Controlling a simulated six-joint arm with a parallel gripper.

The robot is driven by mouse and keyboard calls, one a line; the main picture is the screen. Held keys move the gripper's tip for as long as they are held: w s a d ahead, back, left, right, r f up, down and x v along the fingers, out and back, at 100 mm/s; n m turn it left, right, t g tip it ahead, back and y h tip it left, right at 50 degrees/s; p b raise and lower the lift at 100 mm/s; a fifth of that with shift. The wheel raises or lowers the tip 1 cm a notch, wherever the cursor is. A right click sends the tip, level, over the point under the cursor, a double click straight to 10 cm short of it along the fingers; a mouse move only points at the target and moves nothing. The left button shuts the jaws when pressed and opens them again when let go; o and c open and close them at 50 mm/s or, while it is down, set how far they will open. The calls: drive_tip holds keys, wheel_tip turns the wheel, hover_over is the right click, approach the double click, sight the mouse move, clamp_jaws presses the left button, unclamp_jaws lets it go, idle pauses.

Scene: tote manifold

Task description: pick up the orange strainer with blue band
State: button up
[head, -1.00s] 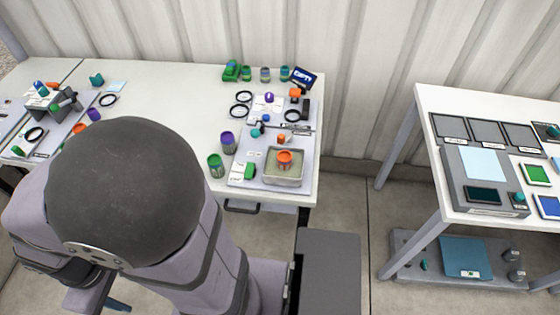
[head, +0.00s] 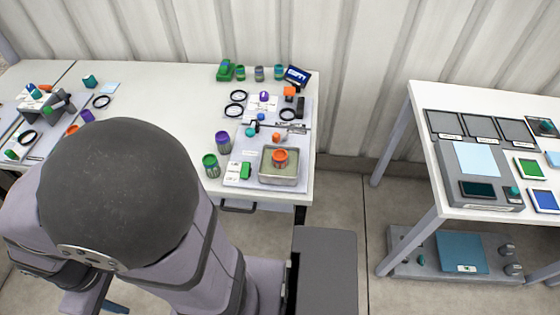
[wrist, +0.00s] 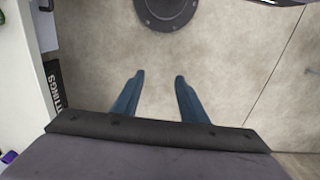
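An orange cup-shaped thing (head: 280,158), likely the strainer, stands in a shallow metal tray (head: 279,180) at the front right of the white table. It is too small to make out a blue band. My gripper (wrist: 159,76) shows in the wrist view with its two blue fingers apart and nothing between them. It hangs over bare floor, away from the tray. In the head view my arm hides most of the gripper. The strainer is not in the wrist view.
A purple cup (head: 222,142) and a green cup (head: 211,165) stand left of the tray. A green block (head: 245,170) lies beside it. Several jars line the table's back edge. A second table (head: 420,150) stands at the right, across a floor gap.

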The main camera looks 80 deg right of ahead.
idle(0.4)
drive_tip(key=o, duration=0.5)
drive_tip(key=shift+c, duration=0.2)
